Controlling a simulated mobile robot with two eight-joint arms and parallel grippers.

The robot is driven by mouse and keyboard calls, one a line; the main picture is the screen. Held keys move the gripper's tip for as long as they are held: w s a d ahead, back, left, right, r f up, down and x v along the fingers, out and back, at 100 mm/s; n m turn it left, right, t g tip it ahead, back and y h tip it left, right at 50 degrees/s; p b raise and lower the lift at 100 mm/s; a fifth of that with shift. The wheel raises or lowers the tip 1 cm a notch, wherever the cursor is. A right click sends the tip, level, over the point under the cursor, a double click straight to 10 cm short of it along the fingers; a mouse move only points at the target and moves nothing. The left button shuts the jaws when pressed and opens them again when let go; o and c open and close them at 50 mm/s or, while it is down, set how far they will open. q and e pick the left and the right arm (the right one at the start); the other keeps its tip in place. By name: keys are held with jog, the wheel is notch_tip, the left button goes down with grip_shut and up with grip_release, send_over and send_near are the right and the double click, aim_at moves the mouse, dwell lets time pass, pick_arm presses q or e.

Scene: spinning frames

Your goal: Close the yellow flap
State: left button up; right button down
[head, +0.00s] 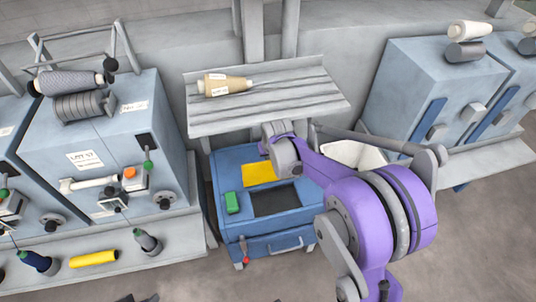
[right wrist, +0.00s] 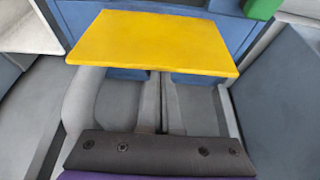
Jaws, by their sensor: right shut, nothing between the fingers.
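The yellow flap (head: 258,174) is on top of the blue box (head: 227,168), just behind a dark square opening (head: 276,201) that is uncovered. In the right wrist view the flap (right wrist: 155,42) is a broad slab straight ahead of my fingers. My right gripper (head: 270,148) is above the back of the box, close to the flap. It is shut and empty, its two grey fingers side by side in the right wrist view (right wrist: 163,85). Their tips end at the flap's near edge; I cannot tell whether they touch it. My left gripper is not in view.
A green block (head: 232,202) sits left of the opening. A red-tipped lever (head: 244,250) and a handle are on the box front. A slatted shelf (head: 320,98) with a tan cone (head: 224,85) overhangs behind. Blue machines stand on both sides; the floor in front is clear.

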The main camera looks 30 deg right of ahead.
jog(key=shift+s+a+f+t+b, duration=0.1)
jog(key=shift+s+t+b, duration=0.2)
jog(key=shift+s, duration=0.15)
jog(key=shift+s+a+f+t+b, duration=0.1)
jog(key=shift+s+t+b, duration=0.05)
jog(key=shift+s+t, duration=0.2)
pick_arm(q)
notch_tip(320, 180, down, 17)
jog(key=b, duration=1.3)
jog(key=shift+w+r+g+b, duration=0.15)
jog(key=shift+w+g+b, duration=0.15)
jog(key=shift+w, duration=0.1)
pick_arm(e)
jog(key=s+a+f+t, duration=0.1)
jog(key=s+f+t, duration=0.1)
jog(key=s+f, duration=0.4)
jog(key=s+a+f+t+h, duration=0.1)
jog(key=s+a+f+t, duration=0.1)
jog(key=s+f, duration=0.5)
jog(key=shift+s+a+f+t, duration=0.15)
jog(key=shift+s+t, duration=0.3)
jog(key=shift+t, duration=0.3)
jog(key=shift+s+f, duration=0.1)
jog(key=shift+f, duration=0.05)
